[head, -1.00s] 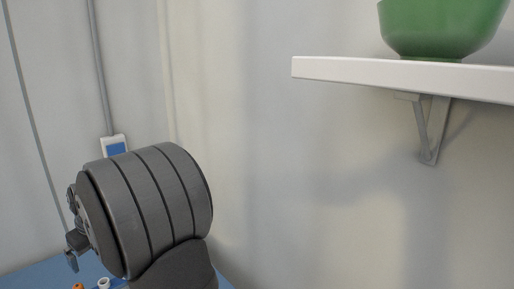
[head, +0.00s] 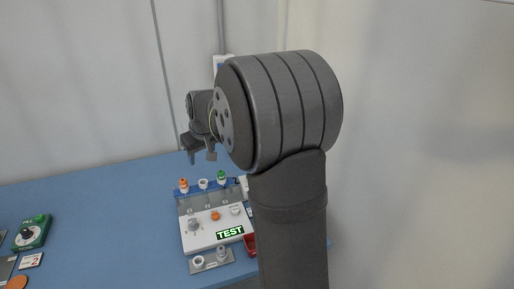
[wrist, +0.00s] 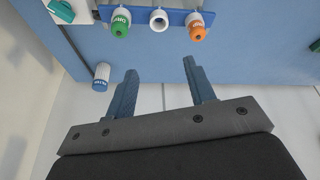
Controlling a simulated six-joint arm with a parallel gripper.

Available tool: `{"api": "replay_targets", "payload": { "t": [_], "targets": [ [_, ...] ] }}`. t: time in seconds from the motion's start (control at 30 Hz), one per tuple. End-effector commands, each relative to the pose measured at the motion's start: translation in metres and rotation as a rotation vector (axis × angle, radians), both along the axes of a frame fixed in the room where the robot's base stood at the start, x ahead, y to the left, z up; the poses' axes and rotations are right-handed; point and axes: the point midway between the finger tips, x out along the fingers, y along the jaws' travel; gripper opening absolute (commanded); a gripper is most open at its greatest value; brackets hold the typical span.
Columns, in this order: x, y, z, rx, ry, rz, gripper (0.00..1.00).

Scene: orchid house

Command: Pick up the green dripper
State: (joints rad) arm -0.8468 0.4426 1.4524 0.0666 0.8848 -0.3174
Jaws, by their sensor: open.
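The green dripper (head: 222,176) stands at the right end of a blue rack (head: 208,188) at the back of the table. In the wrist view the green dripper (wrist: 120,25) is at the top, left of a white empty-looking holder (wrist: 158,20) and the orange dripper (wrist: 197,27). My gripper (head: 202,155) hangs above and behind the rack in the head view. In the wrist view my gripper (wrist: 160,70) is open with nothing between its fingers. The green dripper is apart from the fingers, beyond the left one.
A white panel (head: 214,228) with a lit TEST sign stands before the rack. A red tray (head: 250,244) is partly hidden by my arm. A green timer-like box (head: 33,232) sits far left. A blue-and-white capped piece (wrist: 102,76) is near the left finger. The blue table's middle left is clear.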

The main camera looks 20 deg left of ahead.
Motion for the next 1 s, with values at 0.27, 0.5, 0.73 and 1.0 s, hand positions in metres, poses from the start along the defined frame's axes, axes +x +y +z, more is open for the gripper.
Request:
{"api": "replay_targets", "payload": {
  "t": [0.27,0.5,0.73,1.0],
  "targets": [
    [0.007,0.0,0.005,-0.03,0.003,0.033,0.5],
    [0.043,-0.008,0.038,-0.211,0.053,0.246,0.5],
    [0.062,-0.022,0.065,-0.327,0.116,0.406,0.5],
    [0.063,-0.026,0.042,-0.349,0.134,0.437,0.5]
  ]
}}
